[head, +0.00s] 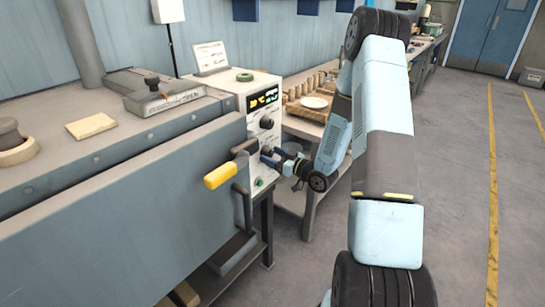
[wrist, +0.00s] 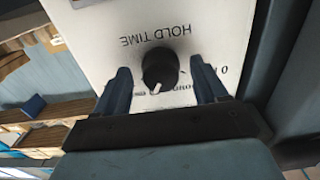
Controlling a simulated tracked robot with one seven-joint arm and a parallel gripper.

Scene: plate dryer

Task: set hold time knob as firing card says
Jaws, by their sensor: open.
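The hold time knob (wrist: 160,68) is black and round, on a white panel labelled HOLD TIME, upside down in the wrist view. Its white pointer line points towards the bottom of that view, slightly left. My gripper (wrist: 161,65) is open, with one finger on each side of the knob and a visible gap on both sides. In the head view my gripper (head: 268,154) is at the front of the white control box (head: 258,178) and hides the knob.
Another dark knob (head: 267,122) sits above my gripper, below a lit display (head: 263,100). A yellow-ended lever (head: 220,176) projects from the grey dryer (head: 120,210) left of my gripper.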

